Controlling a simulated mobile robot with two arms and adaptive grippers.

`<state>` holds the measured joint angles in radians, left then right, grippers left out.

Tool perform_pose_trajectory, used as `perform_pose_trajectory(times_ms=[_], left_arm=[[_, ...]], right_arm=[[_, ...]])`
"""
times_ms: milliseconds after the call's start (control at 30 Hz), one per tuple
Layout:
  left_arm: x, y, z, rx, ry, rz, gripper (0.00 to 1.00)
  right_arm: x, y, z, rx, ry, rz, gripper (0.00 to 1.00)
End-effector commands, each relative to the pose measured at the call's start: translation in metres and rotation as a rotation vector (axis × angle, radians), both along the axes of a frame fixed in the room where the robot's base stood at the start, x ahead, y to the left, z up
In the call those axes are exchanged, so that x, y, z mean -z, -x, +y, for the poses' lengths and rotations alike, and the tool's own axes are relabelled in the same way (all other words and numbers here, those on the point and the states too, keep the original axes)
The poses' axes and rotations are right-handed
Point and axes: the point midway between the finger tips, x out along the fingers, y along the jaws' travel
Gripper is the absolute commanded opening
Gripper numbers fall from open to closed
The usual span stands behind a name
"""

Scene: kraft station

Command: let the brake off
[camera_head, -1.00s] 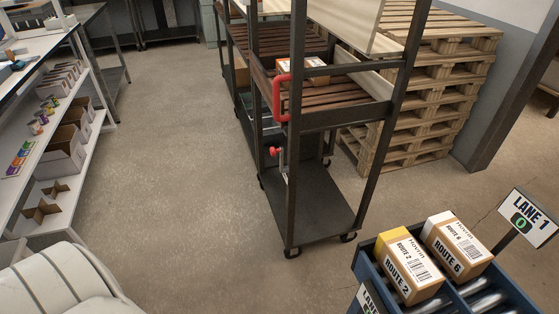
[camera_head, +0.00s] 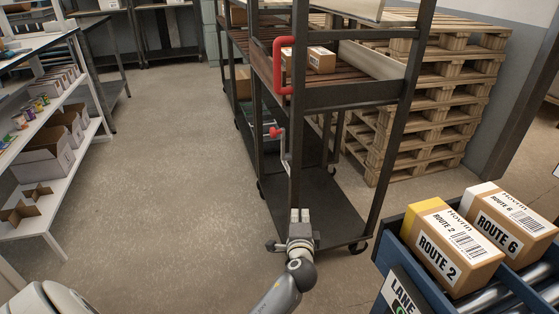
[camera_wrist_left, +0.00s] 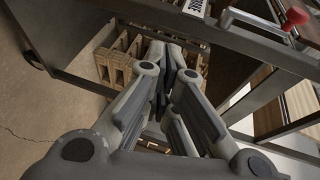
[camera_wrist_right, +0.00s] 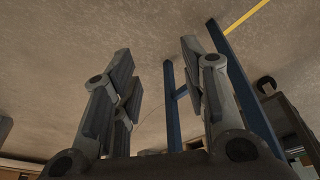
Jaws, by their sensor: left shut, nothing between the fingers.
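The dark metal cart (camera_head: 360,95) stands ahead of me. A lever with a red knob (camera_head: 275,132), which looks like its brake, sits partway up the cart's near end. A larger red handle (camera_head: 284,66) is above it. My left gripper (camera_head: 301,215) is shut and empty, low at the cart's near end, below the red knob and apart from it. In the left wrist view the knob (camera_wrist_left: 297,16) is at the top right, outside the fingers (camera_wrist_left: 172,65). My right gripper (camera_wrist_right: 152,85) has its fingers apart and nothing between them; it is out of the head view.
A blue roller rack (camera_head: 400,262) holding the Route 2 box (camera_head: 445,245) and the Route 6 box (camera_head: 510,235) stands at the right. Stacked pallets (camera_head: 440,110) are behind the cart. White shelves (camera_head: 60,150) stand at the left. The floor (camera_head: 170,180) between shelves and cart is clear.

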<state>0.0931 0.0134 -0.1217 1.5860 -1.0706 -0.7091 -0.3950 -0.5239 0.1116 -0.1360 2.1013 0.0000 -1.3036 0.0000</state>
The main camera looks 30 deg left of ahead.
Motion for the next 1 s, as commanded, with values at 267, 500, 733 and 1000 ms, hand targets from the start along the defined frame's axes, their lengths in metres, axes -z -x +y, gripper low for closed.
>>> perform_pose_trajectory(times_ms=[267,500,733,1000], left_arm=[[-0.114,0.005,0.032,-0.155,-0.229,-0.227,0.0],[-0.142,0.013,0.039,-0.199,-0.272,-0.269,0.0],[-0.142,0.013,0.039,-0.198,-0.271,-0.267,0.0],[-0.145,-0.004,0.053,-0.198,-0.272,-0.269,0.0]], right_arm=[[-0.045,0.011,-0.003,0.005,-0.001,-0.042,0.4],[-0.059,0.016,-0.004,0.006,-0.001,-0.046,0.4],[-0.059,0.016,-0.004,0.006,-0.001,-0.046,0.4],[-0.059,0.012,-0.003,0.005,-0.004,-0.061,0.4]])
